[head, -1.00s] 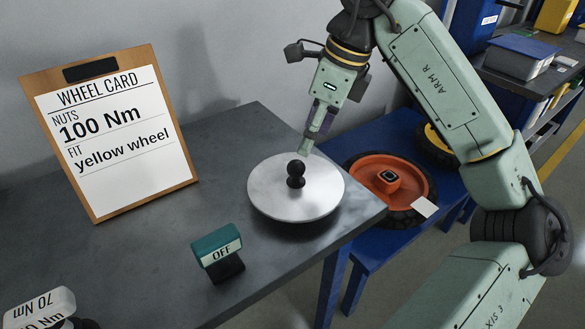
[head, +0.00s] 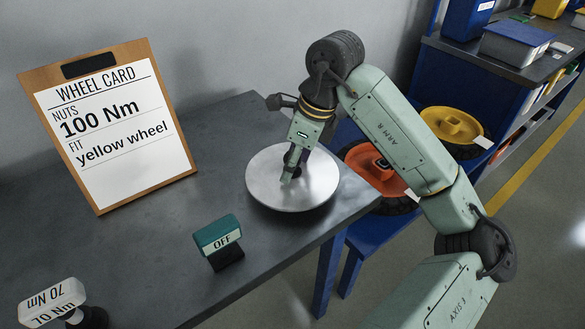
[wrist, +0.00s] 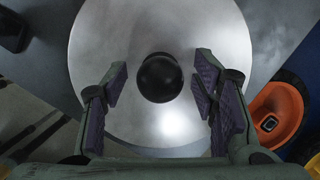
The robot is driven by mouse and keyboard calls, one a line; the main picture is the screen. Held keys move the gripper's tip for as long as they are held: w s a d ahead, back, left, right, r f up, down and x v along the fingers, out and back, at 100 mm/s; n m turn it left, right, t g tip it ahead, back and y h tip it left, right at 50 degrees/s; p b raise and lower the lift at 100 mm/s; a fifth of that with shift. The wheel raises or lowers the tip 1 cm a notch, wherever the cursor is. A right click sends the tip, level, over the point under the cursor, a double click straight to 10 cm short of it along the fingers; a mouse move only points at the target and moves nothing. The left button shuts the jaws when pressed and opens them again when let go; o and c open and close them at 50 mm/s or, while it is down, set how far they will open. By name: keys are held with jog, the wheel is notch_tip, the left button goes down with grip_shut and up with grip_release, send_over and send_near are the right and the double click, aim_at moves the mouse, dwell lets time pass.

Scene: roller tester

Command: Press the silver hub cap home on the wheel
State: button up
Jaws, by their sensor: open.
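The silver hub cap (head: 265,190) is a round, shiny disc with a black ball knob at its middle. It lies on the grey table near the right edge. My gripper (head: 290,176) is low over the disc at the knob, which it partly hides in the head view. In the wrist view my gripper (wrist: 160,82) is open, with one purple-padded finger on each side of the black knob (wrist: 160,77) and gaps between. A yellow wheel (head: 450,122) and an orange wheel (head: 368,160) lie on the blue bench to the right.
A wheel card (head: 110,140) reading "100 Nm" and "yellow wheel" leans at the back left of the grey table (head: 150,270). A teal block marked OFF (head: 218,236) stands in front of the disc. A 70 Nm sign (head: 55,303) is front left. Shelves with bins stand back right.

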jog(key=shift+c, duration=0.4)
grip_shut()
